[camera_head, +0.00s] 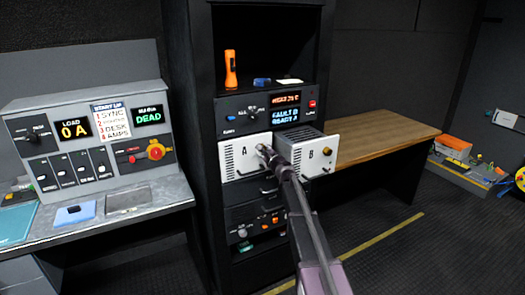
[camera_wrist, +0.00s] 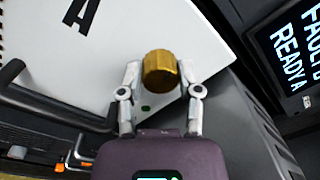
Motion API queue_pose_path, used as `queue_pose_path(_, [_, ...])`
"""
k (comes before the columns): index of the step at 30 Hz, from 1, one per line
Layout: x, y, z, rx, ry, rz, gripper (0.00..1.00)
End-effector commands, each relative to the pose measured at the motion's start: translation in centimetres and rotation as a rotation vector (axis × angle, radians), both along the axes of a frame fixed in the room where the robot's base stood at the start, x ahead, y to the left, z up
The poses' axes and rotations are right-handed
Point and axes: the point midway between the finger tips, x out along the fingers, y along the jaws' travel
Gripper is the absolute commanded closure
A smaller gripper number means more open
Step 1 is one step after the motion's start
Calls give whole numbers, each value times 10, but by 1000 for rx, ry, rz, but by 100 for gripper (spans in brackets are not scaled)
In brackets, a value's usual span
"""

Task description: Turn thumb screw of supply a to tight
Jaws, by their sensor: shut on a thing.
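Supply A (camera_head: 235,160) is a white-fronted unit in the black rack, marked A, with a handle low on its face. Its white face fills the left of the wrist view (camera_wrist: 130,30). The thumb screw of supply A (camera_wrist: 161,73) is a ribbed brass knob near the panel's edge. My gripper (camera_head: 268,155) reaches in from the lower right at that panel edge. In the wrist view its two fingers are shut on the knob, one on each side. A small green light (camera_wrist: 147,108) shows on the panel below the knob. The knob's shaft is hidden.
Supply B (camera_head: 318,160) projects from the rack just right of A, with its own brass knob (camera_head: 327,152). The display above (camera_head: 285,119) reads FAULT B, READY A. A control desk (camera_head: 90,150) stands left; a wooden-topped table (camera_head: 375,135) stands right.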

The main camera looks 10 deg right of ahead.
Motion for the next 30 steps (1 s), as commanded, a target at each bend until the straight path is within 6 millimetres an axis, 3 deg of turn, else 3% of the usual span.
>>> queue_pose_path(10, [0,1,0,174,57,2,100])
queue_pose_path(26, [0,1,0,206,67,2,100])
queue_pose_path(27, [0,1,0,206,67,2,46])
queue_pose_path(30, [0,1,0,205,66,2,20])
